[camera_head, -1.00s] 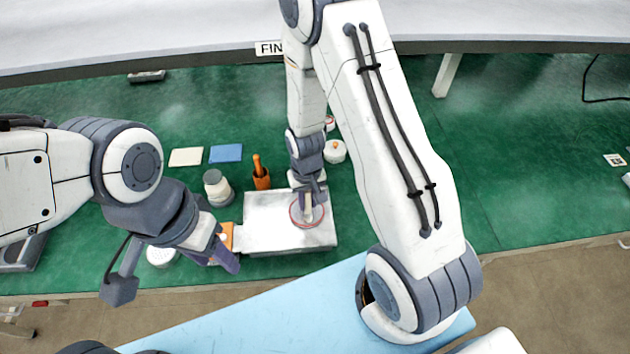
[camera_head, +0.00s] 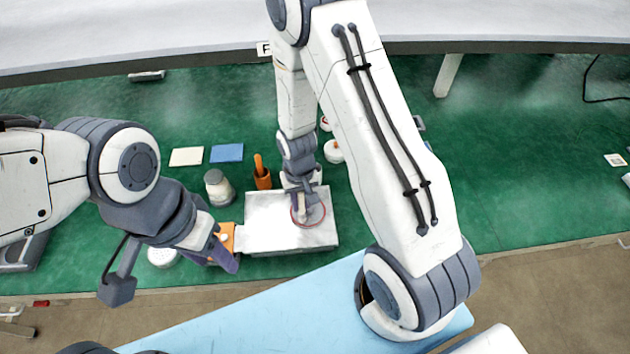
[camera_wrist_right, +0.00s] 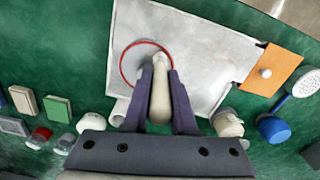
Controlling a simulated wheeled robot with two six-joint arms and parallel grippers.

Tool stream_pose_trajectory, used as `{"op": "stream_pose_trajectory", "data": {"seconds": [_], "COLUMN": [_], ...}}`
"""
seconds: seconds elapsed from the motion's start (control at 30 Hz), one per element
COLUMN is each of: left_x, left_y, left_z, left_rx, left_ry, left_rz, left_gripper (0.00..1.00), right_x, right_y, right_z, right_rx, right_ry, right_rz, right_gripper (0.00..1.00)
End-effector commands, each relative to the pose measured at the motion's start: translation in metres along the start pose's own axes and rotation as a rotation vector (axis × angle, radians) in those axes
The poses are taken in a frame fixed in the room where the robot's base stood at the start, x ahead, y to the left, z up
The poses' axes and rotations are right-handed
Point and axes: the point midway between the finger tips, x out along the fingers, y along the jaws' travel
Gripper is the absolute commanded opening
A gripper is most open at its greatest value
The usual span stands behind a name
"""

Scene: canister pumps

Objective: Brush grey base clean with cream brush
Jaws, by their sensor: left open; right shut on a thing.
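The grey base (camera_head: 265,228) is a pale grey rectangular slab, slightly smudged, on the green table. A thin red ring lies on its right part; the right wrist view shows the base (camera_wrist_right: 197,47) and the ring too. My right gripper (camera_head: 306,212) is over the ring, shut on the cream brush (camera_wrist_right: 160,95). The brush tip points down inside or at the edge of the ring; whether it touches the surface I cannot tell. My left gripper (camera_head: 228,252) is open and empty, at the left end of the base beside an orange plate (camera_wrist_right: 274,66).
The orange plate bears a small cream knob. A jar (camera_head: 218,188) and an orange holder (camera_head: 262,179) stand behind the base. A white round pot (camera_head: 333,151) is behind right. Cream (camera_head: 186,156) and blue (camera_head: 226,153) pads lie farther back.

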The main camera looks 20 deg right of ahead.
Motion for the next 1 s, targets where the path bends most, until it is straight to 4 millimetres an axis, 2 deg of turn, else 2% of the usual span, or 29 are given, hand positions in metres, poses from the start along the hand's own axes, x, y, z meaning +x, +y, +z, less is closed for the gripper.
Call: {"op": "stream_pose_trajectory", "data": {"seconds": [0.1,0.5,1.0], "left_x": [-0.018,-0.061,-0.061], "left_y": [0.001,0.004,0.004], "left_z": [-0.001,-0.003,-0.003], "left_rx": [0.002,0.009,0.009], "left_ry": [0.0,0.0,0.0], "left_rz": [0.0,0.0,0.0], "left_gripper": [0.5,0.5,0.5], "right_x": [-0.027,-0.076,-0.078], "right_y": [-0.002,-0.001,-0.002], "right_z": [0.0,0.001,0.0], "right_rx": [0.001,0.002,0.001], "right_ry": [0.002,0.0,-0.001], "right_rz": [-0.001,0.0,0.0], "right_gripper": [0.0,0.0,0.0]}}
